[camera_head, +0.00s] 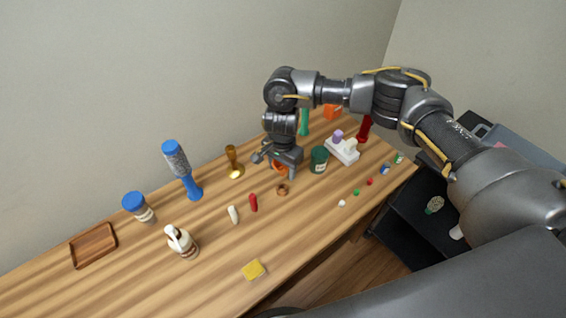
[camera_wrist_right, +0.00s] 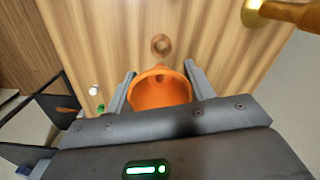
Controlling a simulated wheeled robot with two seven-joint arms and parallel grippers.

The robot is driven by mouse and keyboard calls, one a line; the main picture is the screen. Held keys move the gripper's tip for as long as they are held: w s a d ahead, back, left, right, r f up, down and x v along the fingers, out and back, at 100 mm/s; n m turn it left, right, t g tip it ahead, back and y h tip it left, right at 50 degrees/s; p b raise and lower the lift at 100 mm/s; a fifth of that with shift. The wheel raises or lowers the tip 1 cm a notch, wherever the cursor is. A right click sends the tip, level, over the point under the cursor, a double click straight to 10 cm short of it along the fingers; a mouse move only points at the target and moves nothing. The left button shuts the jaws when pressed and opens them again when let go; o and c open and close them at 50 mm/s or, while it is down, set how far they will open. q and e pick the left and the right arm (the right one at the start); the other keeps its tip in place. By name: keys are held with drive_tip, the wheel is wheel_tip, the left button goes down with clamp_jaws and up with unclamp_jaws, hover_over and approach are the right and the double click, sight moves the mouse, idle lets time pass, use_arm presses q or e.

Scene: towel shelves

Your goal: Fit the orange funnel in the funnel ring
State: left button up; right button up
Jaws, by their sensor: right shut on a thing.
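The orange funnel (camera_wrist_right: 160,90) is between the fingers of my right gripper (camera_wrist_right: 160,84), which is shut on it. In the head view the funnel (camera_head: 279,168) shows partly below my right gripper (camera_head: 283,166), held over the table. The funnel ring looks like a small brown ring (camera_head: 283,190) on the table, just in front of the funnel. In the right wrist view the ring (camera_wrist_right: 161,44) lies beyond the funnel, apart from it, with wood around it. My left gripper is not in view.
A dark green jar (camera_head: 319,160) stands right of my gripper. A brass-and-brown tool (camera_head: 234,162) stands to its left. Red (camera_head: 253,203) and white (camera_head: 233,214) small items lie in front. A white stand (camera_head: 342,150) is further right. The front middle table is mostly clear.

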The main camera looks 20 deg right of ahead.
drive_tip(key=shift+w+f, duration=0.1)
drive_tip(key=shift+f, duration=0.25)
drive_tip(key=shift+a, duration=0.1)
drive_tip(key=shift+f+b, duration=0.1)
drive_tip(key=shift+b, duration=0.35)
drive_tip(key=b, duration=0.6)
hover_over(282, 185)
drive_tip(key=s, duration=0.1)
wheel_tip(282, 185, down, 6)
drive_tip(key=shift+s+a+r, duration=0.15)
drive_tip(key=shift+r, duration=0.05)
drive_tip(key=shift+b, duration=0.85)
idle(1.0)
drive_tip(key=shift+f+b, duration=1.7)
drive_tip(key=shift+b, duration=0.25)
drive_tip(key=o, duration=1)
drive_tip(key=shift+r, duration=0.1)
drive_tip(key=shift+o, duration=0.2)
